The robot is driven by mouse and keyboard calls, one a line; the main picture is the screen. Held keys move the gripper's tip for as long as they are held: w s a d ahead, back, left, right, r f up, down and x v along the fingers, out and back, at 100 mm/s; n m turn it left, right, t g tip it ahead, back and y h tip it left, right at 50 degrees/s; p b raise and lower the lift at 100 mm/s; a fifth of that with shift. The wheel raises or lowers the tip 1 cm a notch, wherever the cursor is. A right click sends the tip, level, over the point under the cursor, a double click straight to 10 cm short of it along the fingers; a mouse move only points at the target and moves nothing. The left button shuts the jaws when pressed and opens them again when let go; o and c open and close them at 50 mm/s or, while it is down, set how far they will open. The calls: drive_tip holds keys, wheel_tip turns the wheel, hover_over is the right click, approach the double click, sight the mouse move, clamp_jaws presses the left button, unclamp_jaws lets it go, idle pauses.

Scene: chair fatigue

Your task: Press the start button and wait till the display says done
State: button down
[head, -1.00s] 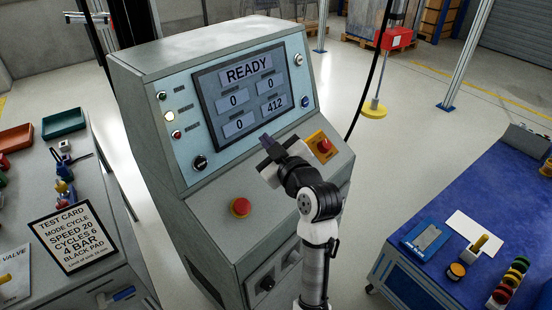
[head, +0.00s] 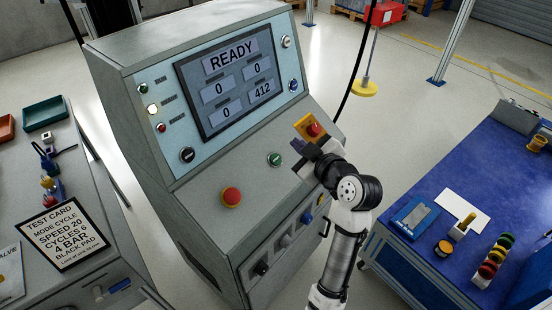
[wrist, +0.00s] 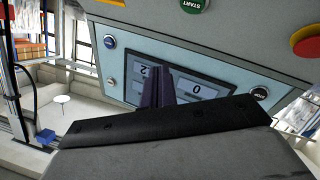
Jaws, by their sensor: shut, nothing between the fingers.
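The green start button (head: 274,160) is on the sloped panel of the grey console (head: 200,185). It also shows upside down in the wrist view, labelled START (wrist: 195,5). The display (head: 236,84) reads READY, with 0, 0, 0 and 412 in its boxes. My gripper (head: 299,146) is shut and empty, just right of the green button in the head view and apart from it. In the wrist view its dark fingers (wrist: 158,80) stand together in front of the display. The gap between fingertips and panel is hard to judge.
A red mushroom button (head: 231,197) is left of the start button. A red knob on a yellow plate (head: 313,129) is close behind my gripper. A test card (head: 62,233) stands on the left bench. A blue table (head: 440,185) with parts is at right.

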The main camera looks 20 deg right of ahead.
sight(275, 154)
drive_tip(key=w+f+b, duration=0.1)
drive_tip(key=f, duration=0.1)
drive_tip(key=w+a+f+b, duration=0.1)
drive_tip(key=f, duration=0.1)
drive_tip(key=w+a+f+b, duration=0.1)
drive_tip(key=f, duration=0.1)
drive_tip(key=shift+w+a+f+b, duration=0.25)
drive_tip(key=shift+w+f+b, duration=0.2)
drive_tip(key=shift+f+b, duration=0.05)
drive_tip(key=shift+f, duration=0.1)
idle(1.6)
drive_tip(key=shift+w+a+f+b, duration=0.1)
drive_tip(key=shift+w+f+b, duration=0.15)
drive_tip(key=shift+b, duration=0.35)
drive_tip(key=shift+w+a+f+b, duration=0.1)
drive_tip(key=shift+w+f+b, duration=0.05)
drive_tip(key=shift+f+b, duration=0.25)
idle(0.4)
drive_tip(key=shift+r, duration=0.1)
drive_tip(key=shift+s+d+r, duration=0.2)
drive_tip(key=shift+s+r, duration=0.2)
drive_tip(key=shift+r, duration=0.25)
